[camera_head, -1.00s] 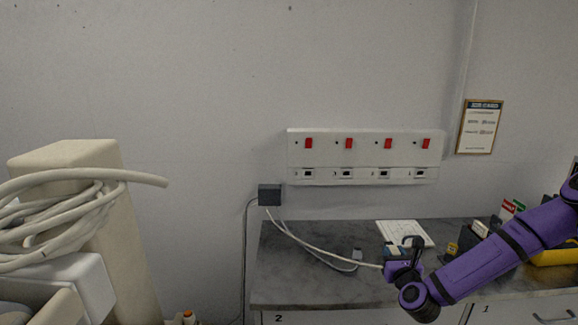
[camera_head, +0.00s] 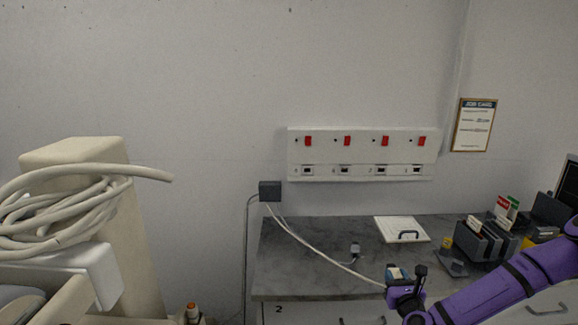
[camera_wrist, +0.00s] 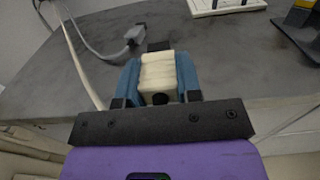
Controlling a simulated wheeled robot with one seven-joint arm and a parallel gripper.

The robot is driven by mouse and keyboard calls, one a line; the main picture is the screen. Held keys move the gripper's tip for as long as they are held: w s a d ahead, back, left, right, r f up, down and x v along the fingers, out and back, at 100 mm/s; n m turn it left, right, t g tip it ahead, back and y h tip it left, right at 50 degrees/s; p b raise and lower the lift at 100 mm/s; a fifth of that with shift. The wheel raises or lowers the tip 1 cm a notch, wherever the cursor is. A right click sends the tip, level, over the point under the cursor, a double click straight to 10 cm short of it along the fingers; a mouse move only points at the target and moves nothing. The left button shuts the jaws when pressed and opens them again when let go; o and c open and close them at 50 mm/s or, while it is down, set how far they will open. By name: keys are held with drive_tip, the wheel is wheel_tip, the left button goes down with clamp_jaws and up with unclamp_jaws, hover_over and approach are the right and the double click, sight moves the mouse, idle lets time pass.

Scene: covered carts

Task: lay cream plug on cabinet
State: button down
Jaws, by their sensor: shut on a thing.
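My gripper (camera_wrist: 158,62) is shut on the cream plug (camera_wrist: 158,75), a ribbed block between its two blue fingers in the wrist view. In the head view my gripper (camera_head: 397,272) is near the front edge of the cabinet (camera_head: 310,265), which has a grey marbled top and a "2" on its front. The plug itself is hard to make out there. A cream cable (camera_head: 312,248) runs from the wall box to my gripper. In the wrist view the cabinet top (camera_wrist: 230,72) lies below and beyond the plug; I cannot tell whether they touch.
A grey plug (camera_head: 354,250) lies on the cabinet top; it also shows in the wrist view (camera_wrist: 133,35). A white board with a handle (camera_head: 402,229) and dark holders (camera_head: 483,242) stand behind and right. A socket panel (camera_head: 362,155) is on the wall. The left top is mostly clear.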

drive_tip(key=shift+s+f, duration=0.8)
drive_tip(key=shift+f, duration=0.1)
drive_tip(key=shift+a+r, duration=0.15)
